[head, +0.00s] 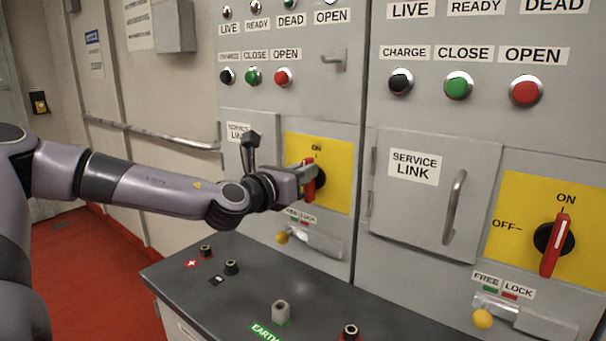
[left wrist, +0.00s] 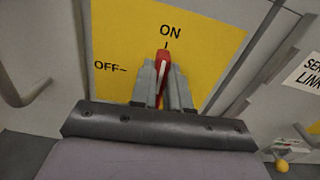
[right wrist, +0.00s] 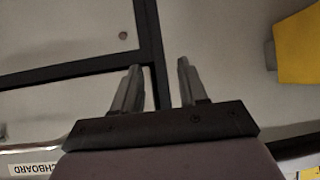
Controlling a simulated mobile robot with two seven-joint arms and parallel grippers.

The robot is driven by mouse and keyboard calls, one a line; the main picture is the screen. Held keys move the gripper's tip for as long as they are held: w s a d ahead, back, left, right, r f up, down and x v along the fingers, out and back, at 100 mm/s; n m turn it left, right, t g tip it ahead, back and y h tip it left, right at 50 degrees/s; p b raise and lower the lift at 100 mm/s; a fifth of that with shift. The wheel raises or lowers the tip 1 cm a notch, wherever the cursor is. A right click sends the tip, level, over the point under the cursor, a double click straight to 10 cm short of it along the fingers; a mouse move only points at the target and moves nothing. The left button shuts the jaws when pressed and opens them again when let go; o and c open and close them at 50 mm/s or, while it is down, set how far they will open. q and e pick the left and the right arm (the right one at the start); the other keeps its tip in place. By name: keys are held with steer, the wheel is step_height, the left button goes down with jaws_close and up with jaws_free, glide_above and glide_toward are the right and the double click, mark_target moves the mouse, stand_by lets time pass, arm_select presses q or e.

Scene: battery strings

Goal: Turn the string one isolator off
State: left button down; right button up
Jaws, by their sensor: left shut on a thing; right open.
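The left cabinet's isolator has a red handle (head: 310,180) on a yellow plate (head: 338,190). My left gripper (head: 306,178) is shut on this handle. In the left wrist view the red handle (left wrist: 163,62) stands upright between the fingers (left wrist: 164,85), its tip toward the ON mark, with OFF to its left. The lower part of the handle is hidden by the fingers. A second isolator handle (head: 555,246) on the right cabinet's yellow plate (head: 502,200) is near upright under ON. My right gripper (right wrist: 160,85) is open and empty in the right wrist view.
A dark bench top (head: 190,268) with terminals stands below the left cabinet. Service link doors with a handle (head: 454,207) and yellow-knobbed lock levers (head: 482,318) are near the isolators. Push buttons (head: 458,85) sit above. A handrail (head: 150,132) runs along the left wall.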

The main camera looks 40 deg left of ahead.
arm_select(q)
steer(key=shift+s+a+f+n, duration=0.1)
steer(key=shift+a+f+n, duration=0.3)
steer(key=shift+n, duration=2.45)
steer(key=shift+w+a+f+n, duration=0.1)
steer(key=shift+a+f+n, duration=0.3)
steer(key=shift+n, duration=2.5)
steer(key=shift+s+a+f+n, duration=0.1)
steer(key=shift+a+f+n, duration=0.25)
steer(key=shift+n, duration=2.5)
steer(key=shift+f, duration=0.1)
steer(key=c, duration=1.1)
jaws_free()
steer(key=s, duration=0.7)
steer(key=shift+d+p, duration=0.35)
steer(key=shift+d, duration=0.1)
